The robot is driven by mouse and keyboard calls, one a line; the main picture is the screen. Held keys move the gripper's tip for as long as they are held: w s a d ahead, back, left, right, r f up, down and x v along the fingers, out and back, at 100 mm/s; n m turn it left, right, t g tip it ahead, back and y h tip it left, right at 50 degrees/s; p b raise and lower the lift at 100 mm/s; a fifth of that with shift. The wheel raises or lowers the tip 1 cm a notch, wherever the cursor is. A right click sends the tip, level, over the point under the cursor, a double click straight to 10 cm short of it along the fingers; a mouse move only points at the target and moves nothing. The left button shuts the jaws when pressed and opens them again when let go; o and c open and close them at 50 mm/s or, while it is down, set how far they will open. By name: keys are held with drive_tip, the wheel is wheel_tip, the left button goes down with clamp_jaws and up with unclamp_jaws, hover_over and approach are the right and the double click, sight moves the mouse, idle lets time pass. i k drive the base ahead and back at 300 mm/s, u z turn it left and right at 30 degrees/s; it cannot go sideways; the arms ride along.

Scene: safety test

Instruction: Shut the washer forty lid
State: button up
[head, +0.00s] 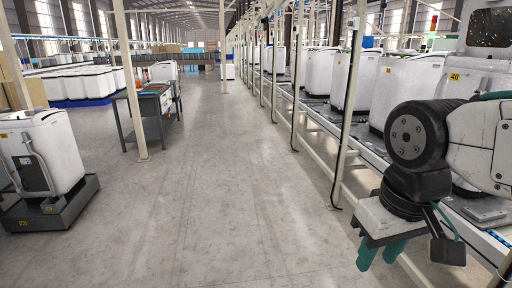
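The washer forty (480,72) is a white top-loading machine at the upper right with a yellow tag reading 40. Its lid (489,28) stands raised, with a dark speckled window in a pale frame, cut off by the top and right picture edges. My arm hides most of the washer's body. My gripper (379,262) hangs at the lower right, well below and left of the lid and apart from it. Its two teal fingers point down with a gap between them, and nothing shows between them.
A conveyor line (340,130) with several white washers and upright posts (350,100) runs along the right. A white washer on a dark wheeled base (50,205) stands at the left. A workbench (150,105) stands beyond it. The grey middle aisle (220,190) is clear.

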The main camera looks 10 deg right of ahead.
sight(485, 27)
drive_tip(key=i, duration=0.15)
drive_tip(key=z, duration=1.65)
drive_tip(key=i, duration=0.95)
drive_tip(key=z, duration=0.1)
drive_tip(key=k, duration=0.4)
drive_tip(key=u, duration=0.9)
drive_tip(key=i, duration=1.35)
drive_tip(key=z, duration=0.25)
